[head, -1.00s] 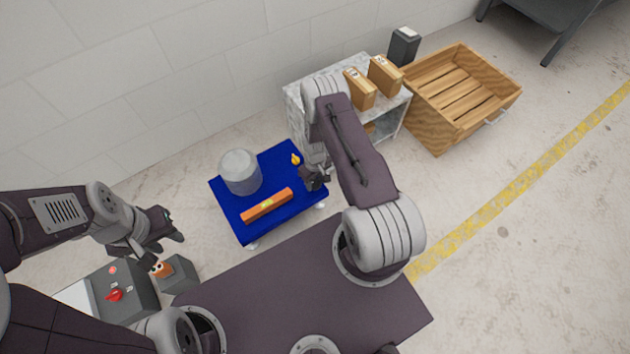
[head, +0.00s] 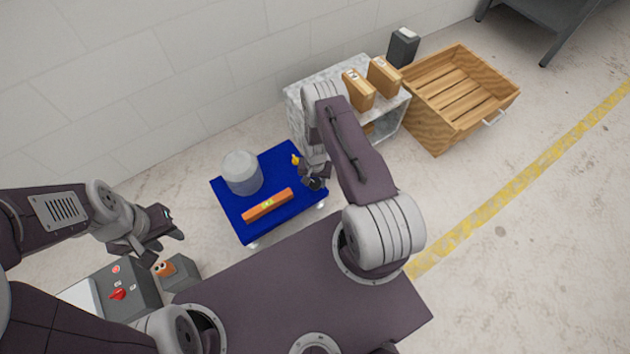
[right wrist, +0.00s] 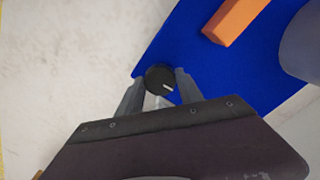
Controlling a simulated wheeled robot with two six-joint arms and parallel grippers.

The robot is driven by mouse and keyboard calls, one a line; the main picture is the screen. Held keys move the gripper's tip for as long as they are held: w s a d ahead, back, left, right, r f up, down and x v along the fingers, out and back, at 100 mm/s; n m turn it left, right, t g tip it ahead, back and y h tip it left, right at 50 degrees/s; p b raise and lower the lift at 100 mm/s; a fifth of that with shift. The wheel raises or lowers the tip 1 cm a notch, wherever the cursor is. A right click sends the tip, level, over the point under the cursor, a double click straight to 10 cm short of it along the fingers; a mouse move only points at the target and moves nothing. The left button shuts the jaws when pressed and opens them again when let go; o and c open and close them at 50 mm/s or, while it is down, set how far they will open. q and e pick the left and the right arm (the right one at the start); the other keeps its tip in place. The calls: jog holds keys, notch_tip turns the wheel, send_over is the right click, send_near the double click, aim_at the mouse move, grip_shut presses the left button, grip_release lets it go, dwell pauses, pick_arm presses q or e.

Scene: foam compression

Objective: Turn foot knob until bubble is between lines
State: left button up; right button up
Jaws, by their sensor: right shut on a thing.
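An orange spirit level (head: 268,205) with a yellow-green vial lies on the blue platform (head: 235,222); the bubble is too small to make out. The level's end also shows in the right wrist view (right wrist: 232,20). A round black foot knob (right wrist: 160,79) with a white mark sits at the platform's edge. My right gripper (right wrist: 160,82) is shut on the knob, with one finger on each side of it. In the head view my right gripper (head: 314,180) is at the platform's right corner and hides the knob. My left gripper (head: 172,232) is away from the platform; its jaw opening is unclear.
A grey cylinder (head: 242,172) and a small orange-yellow thing (head: 295,160) are on the platform. A grey control box (head: 125,292) with a red knob is at lower left. A shelf with cartons (head: 359,88) and a wooden crate (head: 450,128) stand behind right.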

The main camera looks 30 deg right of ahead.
aim_at(315, 183)
jog(key=shift+m, duration=0.9)
jog(key=o, duration=1.4)
notch_tip(315, 183, up, 8)
jog(key=p, duration=0.5)
jog(key=shift+r, duration=0.55)
